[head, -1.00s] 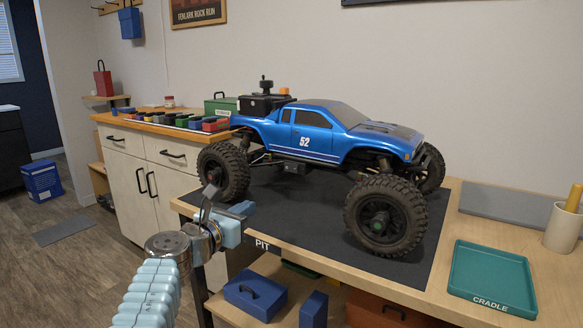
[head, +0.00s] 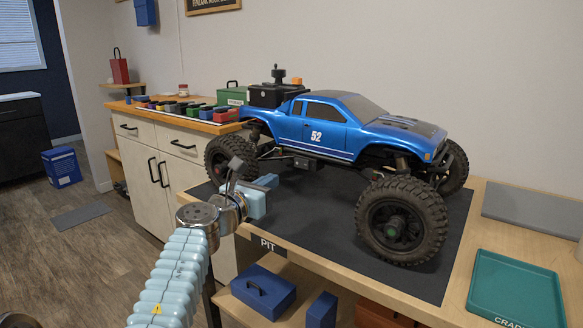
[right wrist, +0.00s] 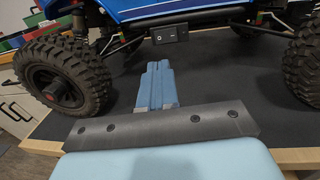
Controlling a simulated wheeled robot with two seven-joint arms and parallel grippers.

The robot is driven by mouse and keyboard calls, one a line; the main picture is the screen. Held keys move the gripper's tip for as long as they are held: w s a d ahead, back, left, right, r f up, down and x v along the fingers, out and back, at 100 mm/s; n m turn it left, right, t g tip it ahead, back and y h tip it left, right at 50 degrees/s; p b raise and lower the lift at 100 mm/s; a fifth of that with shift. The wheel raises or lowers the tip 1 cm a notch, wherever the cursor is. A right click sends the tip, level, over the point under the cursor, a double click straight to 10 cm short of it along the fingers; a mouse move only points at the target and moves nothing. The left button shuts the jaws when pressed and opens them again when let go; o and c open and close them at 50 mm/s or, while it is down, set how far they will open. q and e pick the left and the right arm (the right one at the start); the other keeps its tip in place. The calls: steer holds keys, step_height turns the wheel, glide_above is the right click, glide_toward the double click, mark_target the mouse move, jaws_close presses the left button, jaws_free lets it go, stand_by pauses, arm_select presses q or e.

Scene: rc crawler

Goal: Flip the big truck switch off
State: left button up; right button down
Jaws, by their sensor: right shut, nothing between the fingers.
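The big blue truck (head: 335,125), marked 52, stands on the dark mat of the bench. Its black rocker switch (right wrist: 167,33) with white marks sits under the body between the wheels in the right wrist view. Which side of it is pressed I cannot tell. In the head view the switch (head: 305,163) is small and dark. My right gripper (head: 272,183) is shut and empty, low in front of the truck's side. In the right wrist view its fingers (right wrist: 157,68) point at the switch, with a gap apparent between them. My left gripper is out of view.
The truck's big tyres (head: 402,222) stand on both sides of the switch. A teal cradle tray (head: 515,290) lies at the bench's right. The dark mat (head: 300,225) is otherwise clear near the bench edge. Boxes sit on the shelf below.

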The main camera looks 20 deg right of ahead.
mark_target(297, 164)
steer(key=p+x, duration=0.1)
steer(key=x, duration=0.9)
steer(key=shift+w+d, duration=0.1)
